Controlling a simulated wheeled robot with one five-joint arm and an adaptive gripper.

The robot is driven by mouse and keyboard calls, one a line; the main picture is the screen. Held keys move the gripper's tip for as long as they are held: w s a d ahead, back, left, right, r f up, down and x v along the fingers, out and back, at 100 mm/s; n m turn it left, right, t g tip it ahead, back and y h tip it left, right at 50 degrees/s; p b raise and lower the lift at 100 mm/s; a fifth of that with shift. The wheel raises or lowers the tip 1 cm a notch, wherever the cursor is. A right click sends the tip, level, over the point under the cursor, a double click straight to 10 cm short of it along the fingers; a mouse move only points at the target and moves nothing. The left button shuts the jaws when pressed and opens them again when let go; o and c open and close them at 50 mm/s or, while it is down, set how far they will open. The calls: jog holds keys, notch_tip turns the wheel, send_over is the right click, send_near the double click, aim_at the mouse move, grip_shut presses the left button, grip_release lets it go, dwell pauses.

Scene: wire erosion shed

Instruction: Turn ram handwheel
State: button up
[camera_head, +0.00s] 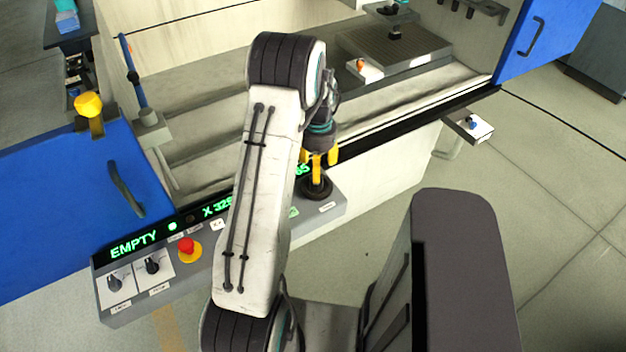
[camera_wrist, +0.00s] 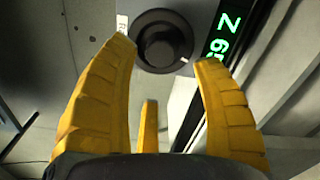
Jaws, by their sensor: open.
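The ram handwheel (camera_head: 317,190) is a round black knob at the right end of the machine's grey control panel. In the wrist view the black handwheel (camera_wrist: 161,42) lies just beyond and between my fingertips, with a small white mark at its lower right edge. My gripper (camera_head: 319,157) has yellow fingers pointing down just above the handwheel. In the wrist view my gripper (camera_wrist: 163,50) is open, with a finger on each side and a third lower in the middle. Whether any finger touches the handwheel I cannot tell.
The panel carries a red stop button (camera_head: 187,246), two black selector knobs (camera_head: 152,266) and a green display (camera_head: 135,247) reading EMPTY. Blue doors (camera_head: 546,35) stand open at both sides. A small shelf (camera_head: 470,125) juts out at right.

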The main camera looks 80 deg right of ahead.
aim_at(316, 185)
jog(key=shift+w+f+p, duration=0.1)
jog(key=shift+f+p, duration=0.5)
jog(key=shift+f, duration=2.6)
jog(key=c, duration=1.2)
